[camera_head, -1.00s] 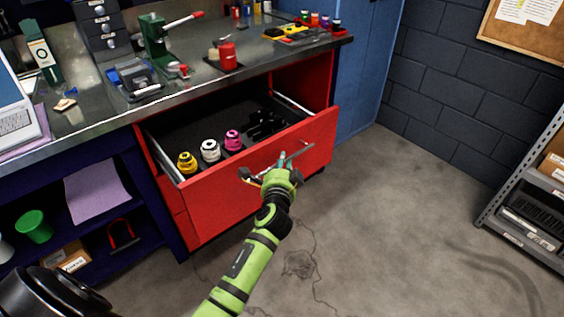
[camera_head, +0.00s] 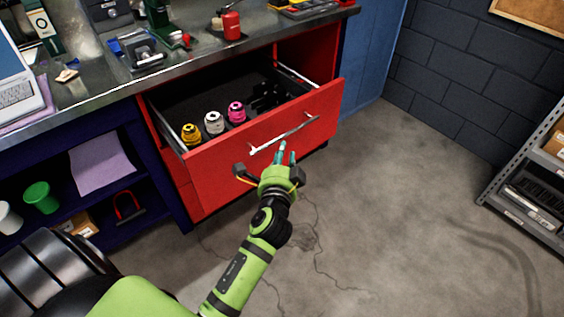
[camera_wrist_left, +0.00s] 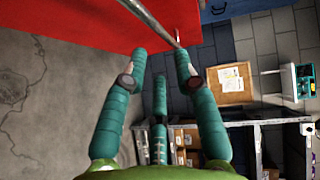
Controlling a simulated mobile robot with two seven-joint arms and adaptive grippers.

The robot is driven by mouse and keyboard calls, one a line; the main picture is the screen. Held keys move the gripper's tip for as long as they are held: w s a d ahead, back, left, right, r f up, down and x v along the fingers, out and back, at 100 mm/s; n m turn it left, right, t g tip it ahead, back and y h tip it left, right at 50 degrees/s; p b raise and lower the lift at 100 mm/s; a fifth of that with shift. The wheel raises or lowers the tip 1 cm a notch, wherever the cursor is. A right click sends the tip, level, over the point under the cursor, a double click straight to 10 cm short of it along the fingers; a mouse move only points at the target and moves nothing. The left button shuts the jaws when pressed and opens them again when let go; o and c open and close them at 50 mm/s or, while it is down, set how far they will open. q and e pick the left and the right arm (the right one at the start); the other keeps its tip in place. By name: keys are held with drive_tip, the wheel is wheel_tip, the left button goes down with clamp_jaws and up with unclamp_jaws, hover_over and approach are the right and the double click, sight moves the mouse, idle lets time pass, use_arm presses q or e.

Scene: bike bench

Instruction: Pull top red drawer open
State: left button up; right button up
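The top red drawer (camera_head: 215,165) is pulled out from under the workbench in the head view. Inside it stand a yellow spool (camera_head: 191,134), a white spool (camera_head: 214,123) and a pink spool (camera_head: 236,111). Its silver bar handle (camera_head: 300,128) runs across the front; the bar also shows in the left wrist view (camera_wrist_left: 154,20). My left gripper (camera_head: 283,152) is in front of the drawer, just below the handle. In the left wrist view its teal fingers (camera_wrist_left: 160,62) are spread, with the bar beyond their tips and nothing between them. My right gripper is not in view.
The workbench top (camera_head: 105,92) carries a laptop (camera_head: 20,98) and tools. An open shelf (camera_head: 105,205) is left of the drawers. A grey rack (camera_head: 520,190) stands at the right. Floor (camera_head: 400,215) between drawers and rack is clear.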

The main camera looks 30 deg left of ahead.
use_arm(q)
drive_tip(key=shift+v, duration=1.5)
drive_tip(key=s+d+f+g+h+p, duration=0.1)
drive_tip(key=d+f+g+h, duration=0.1)
drive_tip(key=f, duration=0.6)
drive_tip(key=s+d+f+g+h+p, duration=0.1)
drive_tip(key=s+d+f+h, duration=0.1)
drive_tip(key=f, duration=0.7)
drive_tip(key=s+d+f+n+g+h, duration=0.1)
drive_tip(key=s+f+n+g, duration=0.1)
drive_tip(key=s+f, duration=0.45)
drive_tip(key=s+d+f+n+g+h, duration=0.1)
drive_tip(key=s+f+g, duration=0.25)
drive_tip(key=f, duration=0.55)
drive_tip(key=s+a+f+n+g+p, duration=0.1)
drive_tip(key=s+f, duration=0.5)
drive_tip(key=s, duration=0.8)
drive_tip(key=s+a+f+n+g+p, duration=0.1)
drive_tip(key=s+a+f+n+g, duration=0.2)
drive_tip(key=s, duration=1.1)
wheel_tip(320, 180, down, 3)
drive_tip(key=n+g, duration=0.1)
drive_tip(key=n, duration=0.1)
drive_tip(key=shift+s+f+n+g+p, duration=0.2)
drive_tip(key=shift+n+g+p, duration=0.1)
drive_tip(key=shift+g+p, duration=0.1)
